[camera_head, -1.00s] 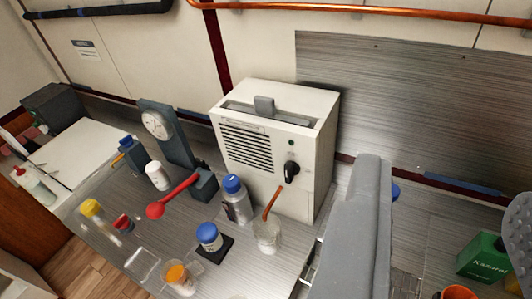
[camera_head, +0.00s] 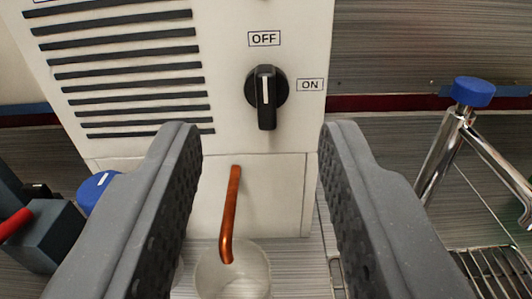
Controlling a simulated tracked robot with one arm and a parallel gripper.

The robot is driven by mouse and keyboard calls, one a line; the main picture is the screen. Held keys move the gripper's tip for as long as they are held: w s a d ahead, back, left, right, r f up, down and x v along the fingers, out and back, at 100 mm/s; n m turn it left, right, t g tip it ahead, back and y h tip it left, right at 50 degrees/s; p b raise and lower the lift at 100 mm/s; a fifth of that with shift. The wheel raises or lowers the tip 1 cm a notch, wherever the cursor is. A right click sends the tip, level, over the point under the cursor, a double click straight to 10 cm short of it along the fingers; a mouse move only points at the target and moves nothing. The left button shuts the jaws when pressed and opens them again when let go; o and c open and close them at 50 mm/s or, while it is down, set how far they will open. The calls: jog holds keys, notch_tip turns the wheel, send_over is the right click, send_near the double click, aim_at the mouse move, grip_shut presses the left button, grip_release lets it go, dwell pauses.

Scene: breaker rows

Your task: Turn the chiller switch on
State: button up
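The chiller (camera_head: 120,25) is a white box with dark vent slots, facing me. Its black rotary switch (camera_head: 267,97) sits on the front face, with a white line on the knob pointing up toward the OFF label (camera_head: 264,39). The ON label (camera_head: 310,84) is to the right of the knob. My gripper (camera_head: 262,135) is open and empty. Its two grey fingers stand left and right in the foreground, with the knob seen between and slightly above the fingertips. No contact with the knob shows.
A copper spout (camera_head: 231,215) sticks out below the switch, above a clear beaker (camera_head: 233,272). A blue-capped bottle (camera_head: 98,190) is partly hidden behind the left finger. A chrome tap with a blue top (camera_head: 472,91) stands right, beside a wire rack (camera_head: 495,272).

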aim_at(266, 82)
jog(key=shift+h, duration=0.3)
jog(key=w, duration=0.4)
jog(key=w+f+p, duration=0.1)
jog(key=w, duration=0.3)
jog(key=w+f+p, duration=0.1)
jog(key=w, duration=0.4)
jog(key=shift+d+f, duration=0.15)
jog(key=shift+f, duration=0.05)
grip_shut()
jog(key=shift+f, duration=0.1)
